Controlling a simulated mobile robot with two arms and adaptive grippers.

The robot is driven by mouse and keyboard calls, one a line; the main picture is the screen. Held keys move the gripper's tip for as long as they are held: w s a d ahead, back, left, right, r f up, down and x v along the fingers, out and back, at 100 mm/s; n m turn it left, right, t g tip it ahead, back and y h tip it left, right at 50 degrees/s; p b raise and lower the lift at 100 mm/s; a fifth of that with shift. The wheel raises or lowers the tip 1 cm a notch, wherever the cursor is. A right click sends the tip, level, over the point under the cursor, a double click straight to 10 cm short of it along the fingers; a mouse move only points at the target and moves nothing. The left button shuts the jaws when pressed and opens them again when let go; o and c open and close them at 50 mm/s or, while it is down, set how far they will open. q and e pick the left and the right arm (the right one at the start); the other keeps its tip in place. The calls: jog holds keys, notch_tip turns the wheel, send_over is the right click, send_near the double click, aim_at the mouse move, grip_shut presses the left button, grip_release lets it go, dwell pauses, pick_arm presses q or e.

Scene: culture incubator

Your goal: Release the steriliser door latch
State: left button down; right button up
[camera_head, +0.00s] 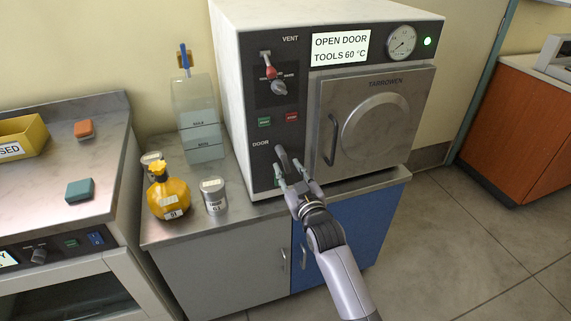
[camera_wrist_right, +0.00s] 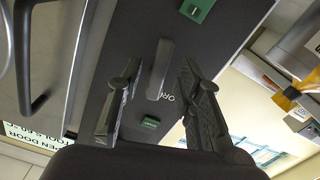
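The steriliser (camera_head: 230,75) is a white box with a dark control panel and a shut steel door (camera_head: 390,125). The door latch (camera_head: 281,157) is a short dark lever under the word DOOR on the panel. It also shows in the right wrist view as a grey bar (camera_wrist_right: 160,70). My right gripper (camera_head: 288,168) is in front of the latch; in the wrist view its two fingers (camera_wrist_right: 158,75) are spread with the latch between them. I see gaps on both sides of the latch. My left gripper is not in view.
The display (camera_head: 340,48) reads OPEN DOOR, TOOLS 60 °C, and a green lamp (camera_head: 427,41) is lit. The door handle (camera_head: 331,140) is just right of the latch. A yellow flask (camera_head: 168,198), a small metal canister (camera_head: 214,196) and a clear water tank (camera_head: 199,120) stand left of the steriliser.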

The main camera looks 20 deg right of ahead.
aim_at(286, 165)
jog(key=shift+w+a, duration=0.1)
jog(key=shift+w, duration=1.5)
jog(key=shift+c, duration=0.5)
grip_shut()
